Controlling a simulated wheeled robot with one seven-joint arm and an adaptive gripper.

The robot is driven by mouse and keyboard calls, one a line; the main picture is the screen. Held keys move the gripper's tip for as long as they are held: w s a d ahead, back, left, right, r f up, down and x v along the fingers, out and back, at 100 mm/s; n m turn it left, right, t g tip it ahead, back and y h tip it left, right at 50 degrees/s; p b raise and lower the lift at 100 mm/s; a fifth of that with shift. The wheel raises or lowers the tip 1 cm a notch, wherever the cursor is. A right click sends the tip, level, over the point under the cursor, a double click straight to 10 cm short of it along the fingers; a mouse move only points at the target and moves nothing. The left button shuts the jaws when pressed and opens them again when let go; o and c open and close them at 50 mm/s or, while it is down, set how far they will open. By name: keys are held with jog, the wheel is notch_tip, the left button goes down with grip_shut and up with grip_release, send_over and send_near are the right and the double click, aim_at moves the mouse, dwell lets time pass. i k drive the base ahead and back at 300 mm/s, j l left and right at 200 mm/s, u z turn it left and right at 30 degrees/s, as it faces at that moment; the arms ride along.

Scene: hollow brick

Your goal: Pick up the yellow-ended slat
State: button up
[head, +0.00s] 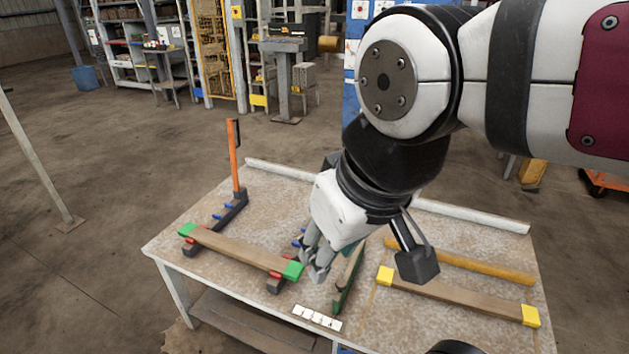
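The yellow-ended slat (455,297) is a brown bar with a yellow block at each end. It lies on the right part of the table (225,290), near its front. My gripper (316,272) hangs over the middle of the table, pointing down, left of the slat and apart from it. Its fingers are seen at an angle and close together, so I cannot tell whether they are open or shut. I see nothing clearly held between them.
A green-ended slat (235,248) rests across dark supports with blue and red pegs at left. An orange post (235,157) stands behind it. A green bar (348,282) lies between the slats. A yellow-brown strip (480,267) lies behind the yellow-ended slat. A white marked card (317,318) lies in front.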

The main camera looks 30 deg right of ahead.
aim_at(515, 312)
jog(key=k+z, duration=0.2)
jog(key=z, duration=0.2)
jog(key=k+l+z, duration=0.1)
jog(key=z, duration=0.3)
jog(key=k+l+z, duration=0.1)
jog(key=k+z, duration=0.25)
jog(key=i+j+z, duration=0.15)
jog(key=j+z, duration=0.2)
jog(key=j, duration=0.25)
jog(key=i+j+z, duration=0.1)
jog(key=j+z, duration=0.3)
jog(key=j, duration=0.2)
jog(key=u, duration=1.4)
jog(key=z, duration=1.35)
